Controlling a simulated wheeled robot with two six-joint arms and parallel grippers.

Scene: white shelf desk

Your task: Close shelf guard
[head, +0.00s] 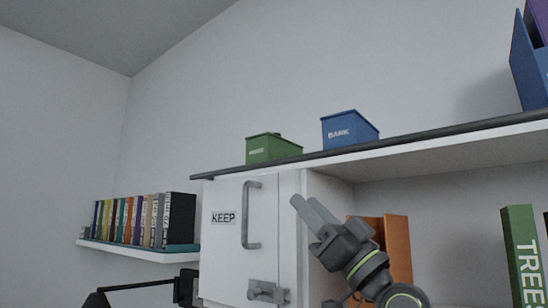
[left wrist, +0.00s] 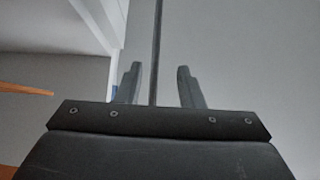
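A dark rail (head: 440,133) runs along the front edge of the upper white shelf and looks like the shelf guard; whether it is open or closed is unclear. My left gripper (head: 312,214) is below this rail, in front of the cabinet's right side, with its fingers pointing up and left. In the left wrist view its two fingers (left wrist: 160,85) are apart. A thin dark bar (left wrist: 157,45) shows between them, seemingly beyond the fingertips; I cannot tell whether it is the same rail. Nothing is visibly gripped. My right gripper is out of view.
A green bin (head: 272,149) and a blue bin (head: 349,131) stand on the upper shelf. The white cabinet door (head: 225,262) has a handle (head: 248,215) and a latch (head: 266,291). Books (head: 140,221) line a left wall shelf. A green binder (head: 521,255) stands at right.

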